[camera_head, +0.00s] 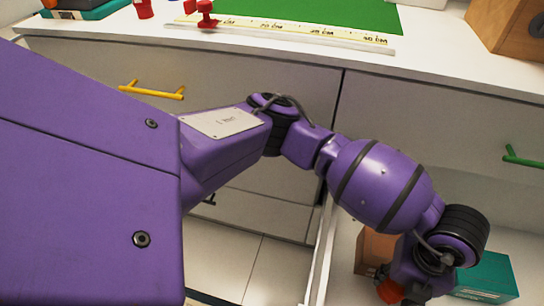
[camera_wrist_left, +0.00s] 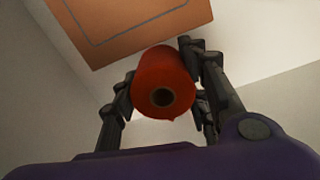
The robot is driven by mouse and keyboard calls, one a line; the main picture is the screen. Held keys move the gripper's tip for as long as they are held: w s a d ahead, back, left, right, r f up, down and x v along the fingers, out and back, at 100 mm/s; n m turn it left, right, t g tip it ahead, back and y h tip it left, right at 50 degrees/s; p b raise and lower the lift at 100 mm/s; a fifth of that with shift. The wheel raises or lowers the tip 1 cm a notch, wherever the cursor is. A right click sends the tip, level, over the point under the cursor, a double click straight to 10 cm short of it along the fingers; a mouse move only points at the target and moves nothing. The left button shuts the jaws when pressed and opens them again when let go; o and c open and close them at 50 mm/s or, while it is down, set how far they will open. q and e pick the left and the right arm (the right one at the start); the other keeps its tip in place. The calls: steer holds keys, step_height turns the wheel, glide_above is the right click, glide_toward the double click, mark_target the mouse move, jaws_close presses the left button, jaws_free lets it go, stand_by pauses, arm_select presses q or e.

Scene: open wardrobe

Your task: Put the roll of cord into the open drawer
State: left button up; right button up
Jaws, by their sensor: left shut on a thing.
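The roll of cord (camera_wrist_left: 172,75) is orange-red with a dark hollow core. It sits between the fingers of my left gripper (camera_wrist_left: 160,72) in the left wrist view, and the gripper is shut on it. In the head view, part of the roll (camera_head: 390,291) shows at the bottom edge, below my left wrist. The open drawer (camera_head: 320,262) is white and lies at the lower right. My left gripper and the roll are over the drawer's area; their height above its floor is unclear. My arm hides much of the gripper. My right gripper is not in view.
A brown-orange box (camera_head: 374,250) and a teal box (camera_head: 492,276) are in the drawer beside my left wrist. Shut drawer fronts with a yellow handle (camera_head: 152,91) and a green handle (camera_head: 522,158) are behind. A ruler (camera_head: 290,32) and other items lie on the top.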

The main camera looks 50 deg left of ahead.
mark_target(387, 290)
arm_select(q)
step_height(387, 290, down, 5)
steer(key=shift+s+f+b, duration=0.1)
steer(key=shift+s+b, duration=0.05)
steer(key=shift+b, duration=0.8)
steer(key=o, duration=1.2)
steer(key=shift+c, duration=0.2)
step_height(387, 290, up, 11)
steer(key=p, duration=0.4)
steer(key=shift+p, duration=0.3)
steer(key=shift+r, duration=0.75)
